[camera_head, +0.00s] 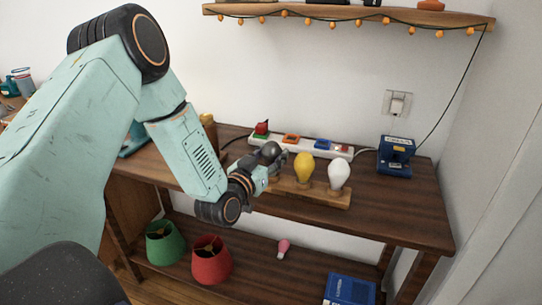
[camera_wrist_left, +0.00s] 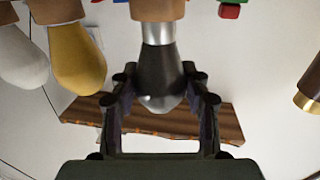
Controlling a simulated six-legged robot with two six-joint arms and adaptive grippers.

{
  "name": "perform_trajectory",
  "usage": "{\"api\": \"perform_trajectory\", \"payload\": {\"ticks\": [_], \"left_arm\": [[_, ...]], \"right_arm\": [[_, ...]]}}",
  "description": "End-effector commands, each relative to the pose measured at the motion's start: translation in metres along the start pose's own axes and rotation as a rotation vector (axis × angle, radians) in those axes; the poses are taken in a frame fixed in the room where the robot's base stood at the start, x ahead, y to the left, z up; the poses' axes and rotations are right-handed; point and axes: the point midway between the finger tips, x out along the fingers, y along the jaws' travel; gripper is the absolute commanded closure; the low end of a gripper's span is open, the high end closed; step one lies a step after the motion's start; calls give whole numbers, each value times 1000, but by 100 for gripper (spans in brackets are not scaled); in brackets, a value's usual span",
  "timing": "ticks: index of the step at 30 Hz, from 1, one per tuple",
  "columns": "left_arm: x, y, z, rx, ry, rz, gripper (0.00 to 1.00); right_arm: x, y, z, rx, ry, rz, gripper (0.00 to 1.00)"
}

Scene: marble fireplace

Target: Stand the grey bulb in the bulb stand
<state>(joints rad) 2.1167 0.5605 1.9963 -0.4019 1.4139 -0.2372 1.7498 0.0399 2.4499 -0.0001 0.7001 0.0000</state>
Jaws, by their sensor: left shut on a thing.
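My left gripper (camera_head: 273,163) is shut on the grey bulb (camera_head: 270,150) at the left end of the wooden bulb stand (camera_head: 325,196). In the left wrist view, which looks upside down, the gripper's fingers (camera_wrist_left: 159,84) lie on both sides of the dark glass of the grey bulb (camera_wrist_left: 160,70). Its silver base points at a wooden socket (camera_wrist_left: 157,10) of the stand and meets its edge in the picture. The silver base still shows, and I cannot tell how deep it sits. The bulb looks upright. My right gripper is not in view.
A yellow bulb (camera_head: 303,166) and a white bulb (camera_head: 339,174) stand in the stand's other sockets, close right of my gripper. A power strip (camera_head: 340,151) lies behind. A blue box (camera_head: 396,154) is at right. Lampshades and a pink bulb (camera_head: 283,248) rest on the lower shelf.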

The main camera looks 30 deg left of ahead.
Motion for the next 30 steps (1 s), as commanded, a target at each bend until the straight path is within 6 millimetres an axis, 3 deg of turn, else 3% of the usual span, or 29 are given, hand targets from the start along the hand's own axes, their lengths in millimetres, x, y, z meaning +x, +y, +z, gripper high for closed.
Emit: {"api": "perform_trajectory", "payload": {"ticks": [2, 3, 10, 21, 26, 30], "left_arm": [[0, 0, 2, 0, 0, 0, 82], [0, 0, 2, 0, 0, 0, 51], [0, 0, 2, 0, 0, 0, 31], [0, 0, -2, 0, 0, -1, 31], [-23, -2, -1, -4, -5, -3, 31], [-53, -2, -1, -6, -6, -5, 31]], "right_arm": [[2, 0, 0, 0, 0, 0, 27], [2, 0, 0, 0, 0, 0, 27], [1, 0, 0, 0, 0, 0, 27], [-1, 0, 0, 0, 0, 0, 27], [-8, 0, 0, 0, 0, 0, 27], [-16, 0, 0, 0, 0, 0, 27]]}}
